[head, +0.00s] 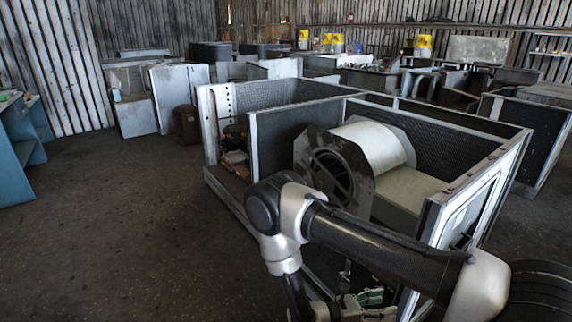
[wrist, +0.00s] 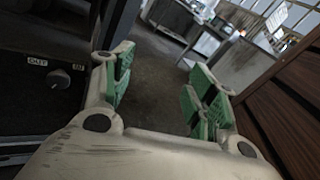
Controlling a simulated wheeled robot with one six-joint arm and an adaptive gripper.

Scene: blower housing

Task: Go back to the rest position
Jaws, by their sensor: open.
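My gripper (wrist: 160,92) is open and empty in the wrist view, its two green-padded fingers spread wide with bare floor showing between them. In the head view my gripper (head: 362,300) is low at the bottom edge, partly hidden by my own arm, close to the housing's front. The blower housing (head: 258,150) is a large grey metal enclosure with open compartments. Inside it sits a blower with a white drum (head: 375,143) and a dark octagonal plate (head: 333,172) with a round opening.
A dark panel with a knob (wrist: 58,79) stands close at the left in the wrist view, and a brown slatted surface (wrist: 285,105) at the right. Open floor (head: 110,220) lies left of the housing. A blue bench (head: 18,150) stands far left.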

